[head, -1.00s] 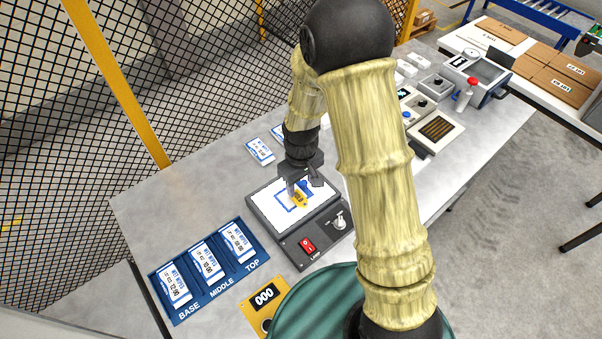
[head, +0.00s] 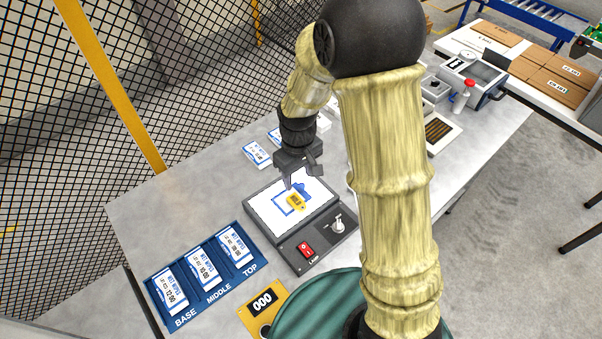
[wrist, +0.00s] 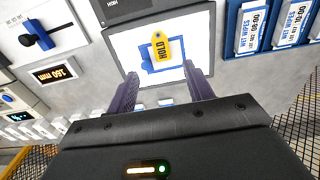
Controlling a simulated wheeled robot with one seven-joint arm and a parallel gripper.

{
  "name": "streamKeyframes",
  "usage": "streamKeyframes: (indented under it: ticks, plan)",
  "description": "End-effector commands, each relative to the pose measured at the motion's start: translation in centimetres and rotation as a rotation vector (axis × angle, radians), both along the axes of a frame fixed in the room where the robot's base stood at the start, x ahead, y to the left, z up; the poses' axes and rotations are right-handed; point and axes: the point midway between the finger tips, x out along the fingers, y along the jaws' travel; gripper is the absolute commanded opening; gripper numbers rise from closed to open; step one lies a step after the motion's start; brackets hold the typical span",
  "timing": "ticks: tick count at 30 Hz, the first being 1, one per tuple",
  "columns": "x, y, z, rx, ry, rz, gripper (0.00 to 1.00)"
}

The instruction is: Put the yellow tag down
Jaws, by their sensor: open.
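The yellow tag (head: 296,200), marked HOLD, lies on the white lit panel of the lamp box (head: 262,215), over a blue printed shape. It also shows in the wrist view (wrist: 161,48), flat on the panel. My gripper (head: 301,180) is above the panel, apart from the tag. In the wrist view my gripper's two fingers (wrist: 165,85) are spread wide, with nothing between them, and the tag lies beyond their tips.
A blue tray (head: 240,268) with BASE, MIDDLE and TOP slots holds white packs at left. A yellow counter (head: 240,314) reading 000 is at the front. White packs (head: 257,154) lie behind the lamp box. A black mesh fence (head: 190,90) runs along the back.

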Motion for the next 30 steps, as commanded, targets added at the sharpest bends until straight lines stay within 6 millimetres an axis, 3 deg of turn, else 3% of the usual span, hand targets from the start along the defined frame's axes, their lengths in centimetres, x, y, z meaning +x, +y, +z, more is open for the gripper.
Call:
streamKeyframes:
  ticks: [5,8,13,18,22,30]
  plan:
    - [-0.7,-1.6,1.3,0.007,-0.025,-0.064,0.52]
    - [-2.0,-3.7,3.0,0.018,-0.063,-0.162,0.52]
    - [-5.7,-8.0,5.9,0.043,-0.145,-0.378,0.52]
    - [-9.0,-10.6,7.5,0.063,-0.21,-0.546,0.52]
    - [-10.0,-11.2,7.7,0.069,-0.225,-0.593,0.52]
    - [-10.0,-11.2,7.6,0.07,-0.225,-0.593,0.52]
